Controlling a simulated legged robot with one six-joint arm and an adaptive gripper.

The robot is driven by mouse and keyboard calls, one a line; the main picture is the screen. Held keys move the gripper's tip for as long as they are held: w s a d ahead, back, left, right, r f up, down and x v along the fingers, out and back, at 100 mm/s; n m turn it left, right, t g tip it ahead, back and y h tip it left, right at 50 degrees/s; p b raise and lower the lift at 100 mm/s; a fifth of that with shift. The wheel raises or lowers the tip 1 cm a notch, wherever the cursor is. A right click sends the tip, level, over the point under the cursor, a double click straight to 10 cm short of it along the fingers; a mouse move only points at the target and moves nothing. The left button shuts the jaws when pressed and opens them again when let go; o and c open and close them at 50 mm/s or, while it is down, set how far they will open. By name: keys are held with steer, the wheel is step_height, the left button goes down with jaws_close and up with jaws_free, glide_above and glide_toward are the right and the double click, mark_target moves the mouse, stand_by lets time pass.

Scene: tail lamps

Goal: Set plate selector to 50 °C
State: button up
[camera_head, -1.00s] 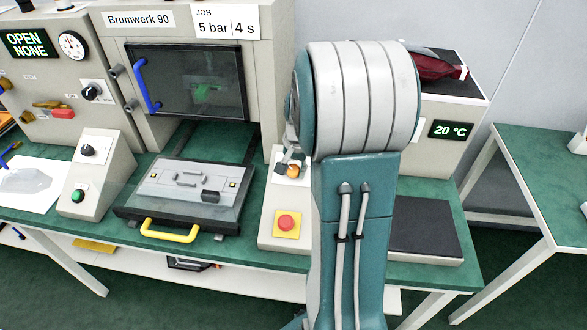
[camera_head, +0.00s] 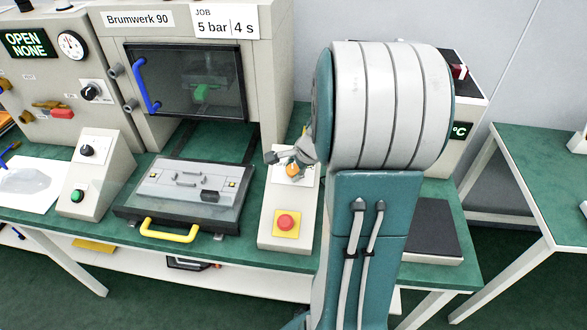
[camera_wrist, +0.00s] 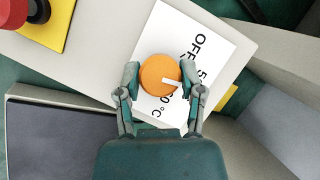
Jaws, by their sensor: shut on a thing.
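My gripper (camera_wrist: 160,84) is shut on the knob, one finger on each side. The exact setting cannot be read. In the head view the knob (camera_head: 292,170) shows below my gripper (camera_head: 285,156). The plate's display (camera_head: 459,130) shows only "°C"; my arm hides its digits.
A red button on a yellow square (camera_head: 287,223) sits on the same sloped console, in front of the knob. A press (camera_head: 190,80) with a blue handle stands behind left. A tray with a yellow handle (camera_head: 168,232) lies left. A dark plate (camera_head: 430,228) lies right.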

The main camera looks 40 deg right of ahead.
steer(key=shift+f+m+t, duration=0.1)
steer(key=shift+m+t, duration=0.4)
steer(key=shift+m, duration=0.5)
steer(key=shift+a, duration=0.1)
steer(key=o, duration=1.2)
steer(key=shift+c, duration=0.2)
steer(key=a+v, duration=0.1)
steer(key=v, duration=1.1)
steer(key=shift+d, duration=0.4)
